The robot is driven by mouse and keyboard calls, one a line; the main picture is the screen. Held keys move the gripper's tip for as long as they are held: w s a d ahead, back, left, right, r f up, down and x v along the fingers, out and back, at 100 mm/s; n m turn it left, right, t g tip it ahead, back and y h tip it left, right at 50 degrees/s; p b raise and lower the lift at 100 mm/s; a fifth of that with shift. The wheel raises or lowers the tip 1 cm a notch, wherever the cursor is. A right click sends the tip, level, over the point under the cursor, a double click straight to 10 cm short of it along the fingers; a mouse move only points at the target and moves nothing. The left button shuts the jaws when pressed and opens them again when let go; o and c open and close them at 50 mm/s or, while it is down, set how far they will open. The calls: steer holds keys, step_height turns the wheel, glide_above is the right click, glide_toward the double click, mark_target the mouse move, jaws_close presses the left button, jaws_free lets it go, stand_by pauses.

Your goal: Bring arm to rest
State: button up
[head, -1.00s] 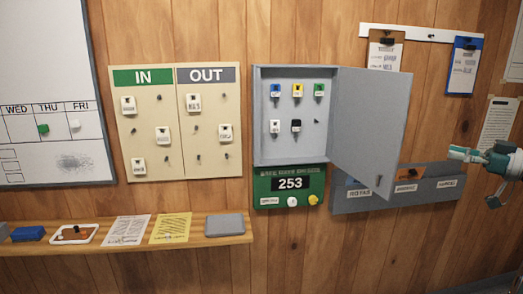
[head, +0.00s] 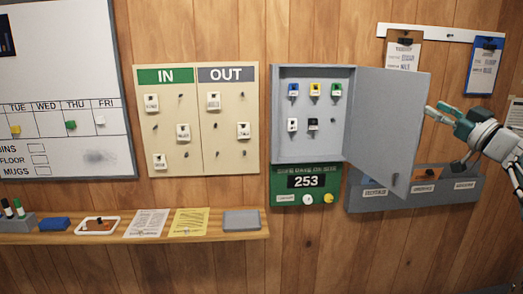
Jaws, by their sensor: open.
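My gripper (head: 434,112) is at the right of the head view, with my arm coming in from the right edge. It is open and nothing shows between its fingers. Its fingertips are just right of the open door (head: 388,115) of the grey key cabinet (head: 276,110); I cannot tell whether they touch it. Inside the cabinet, several key tags hang on hooks, with blue, yellow, green, white and black ones among them.
The wall pocket rack (head: 360,203) is below the door, partly hidden by it. Clipboards (head: 486,68) hang at upper right. The IN/OUT board (head: 197,165) is left of the cabinet. A shelf (head: 200,237) below holds papers, a tray and a grey box.

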steer(key=s+a+m+h, duration=0.2)
steer(key=a+m+h, duration=0.55)
steer(key=h, duration=0.45)
steer(key=s+a+f+g+y, duration=0.2)
steer(key=s+a+f+g, duration=0.5)
steer(key=s+f, duration=0.6)
steer(key=s+a+f+g+y, duration=0.1)
steer(key=s+a+f+g, duration=0.6)
steer(key=f, duration=1.1)
steer(key=s+a+n, duration=0.1)
steer(key=s+a, duration=0.3)
steer(key=s, duration=0.2)
steer(key=shift+s+a+f+y, duration=0.15)
steer(key=shift+s+a+y, duration=0.25)
steer(key=shift+w, duration=0.15)
